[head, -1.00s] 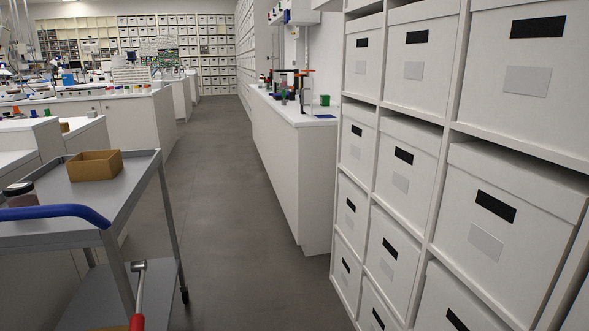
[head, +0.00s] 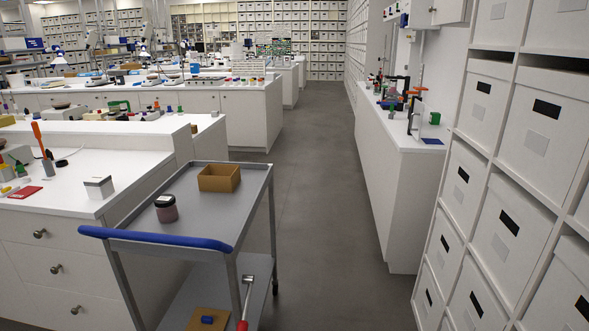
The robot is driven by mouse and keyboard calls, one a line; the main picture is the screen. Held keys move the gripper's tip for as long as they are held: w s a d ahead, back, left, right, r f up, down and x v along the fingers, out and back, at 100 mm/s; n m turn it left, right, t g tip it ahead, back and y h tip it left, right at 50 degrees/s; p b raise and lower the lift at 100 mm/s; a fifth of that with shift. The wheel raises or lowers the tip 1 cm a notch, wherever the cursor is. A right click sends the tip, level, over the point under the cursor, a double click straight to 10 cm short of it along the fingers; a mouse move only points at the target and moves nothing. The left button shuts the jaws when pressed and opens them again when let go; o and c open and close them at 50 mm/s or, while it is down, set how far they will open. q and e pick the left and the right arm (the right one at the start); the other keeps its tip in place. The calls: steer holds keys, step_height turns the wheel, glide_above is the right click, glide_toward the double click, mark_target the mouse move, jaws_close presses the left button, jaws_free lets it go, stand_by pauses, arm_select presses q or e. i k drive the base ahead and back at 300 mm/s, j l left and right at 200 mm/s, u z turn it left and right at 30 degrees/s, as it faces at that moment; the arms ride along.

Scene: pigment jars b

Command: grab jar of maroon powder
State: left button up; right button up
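A small jar (head: 166,208) with a dark lid and dull reddish-maroon contents stands upright on the top shelf of a grey cart (head: 205,222). It is near the cart's blue handle, left of an open brown box. Neither of my grippers shows in the head view.
The open brown box (head: 219,178) sits at the far end of the cart top. A hammer-like tool with a red handle (head: 243,325) and a wooden board (head: 208,320) are on the lower shelf. A white bench (head: 70,190) stands left of the cart. Grey aisle floor (head: 320,190) is clear.

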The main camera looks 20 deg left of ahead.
mark_target(167, 209)
steer(key=u, duration=1.45)
steer(key=i+j+z, duration=0.2)
steer(key=i+j, duration=0.35)
steer(key=i+j+z, duration=0.25)
steer(key=i+j, duration=0.3)
steer(key=j, duration=0.1)
